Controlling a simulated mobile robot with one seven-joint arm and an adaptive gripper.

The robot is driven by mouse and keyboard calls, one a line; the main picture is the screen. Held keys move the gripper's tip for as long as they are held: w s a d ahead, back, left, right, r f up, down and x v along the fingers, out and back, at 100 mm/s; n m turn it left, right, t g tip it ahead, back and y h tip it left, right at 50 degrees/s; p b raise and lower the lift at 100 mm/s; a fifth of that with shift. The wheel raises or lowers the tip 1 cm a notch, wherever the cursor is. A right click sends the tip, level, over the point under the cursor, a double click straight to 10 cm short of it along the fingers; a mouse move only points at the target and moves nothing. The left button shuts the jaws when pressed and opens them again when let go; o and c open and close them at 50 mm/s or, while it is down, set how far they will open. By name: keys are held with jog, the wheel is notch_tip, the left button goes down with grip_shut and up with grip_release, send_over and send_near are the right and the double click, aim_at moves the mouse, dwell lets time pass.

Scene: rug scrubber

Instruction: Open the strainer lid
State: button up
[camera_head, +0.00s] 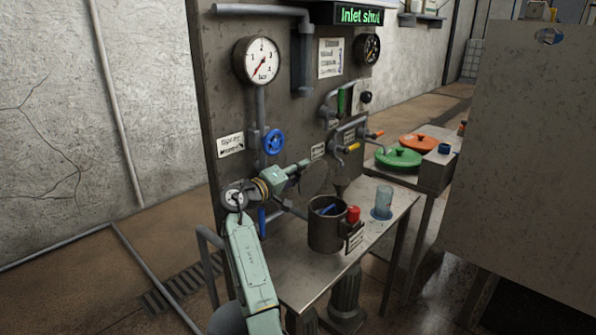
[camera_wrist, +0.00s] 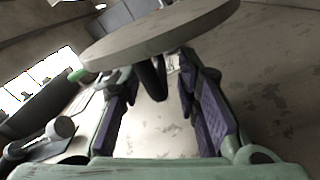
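A dark round disc (camera_head: 317,178), which looks like the strainer lid, is tilted up above a dark cylindrical pot (camera_head: 325,238) on the metal table. The pot's top is uncovered and something blue shows inside. In the wrist view the disc (camera_wrist: 165,34) spans the top, with a dark bar, perhaps its handle (camera_wrist: 153,80), between my fingers. My gripper (camera_head: 302,168) is just left of the disc in the head view. In the wrist view my gripper (camera_wrist: 160,75) has its purple-padded fingers apart, with gaps beside the bar. Contact at the tips is unclear.
A red cap (camera_head: 353,214) and a blue clear cup (camera_head: 382,203) are right of the pot. The panel behind carries a blue valve wheel (camera_head: 274,141), gauges and pipes. Green (camera_head: 398,157) and orange (camera_head: 419,141) round lids are farther back. A large grey panel (camera_head: 530,150) blocks the right.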

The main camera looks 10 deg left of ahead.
jog(key=shift+d, duration=0.1)
jog(key=v, duration=1.2)
jog(key=shift+c, duration=0.6)
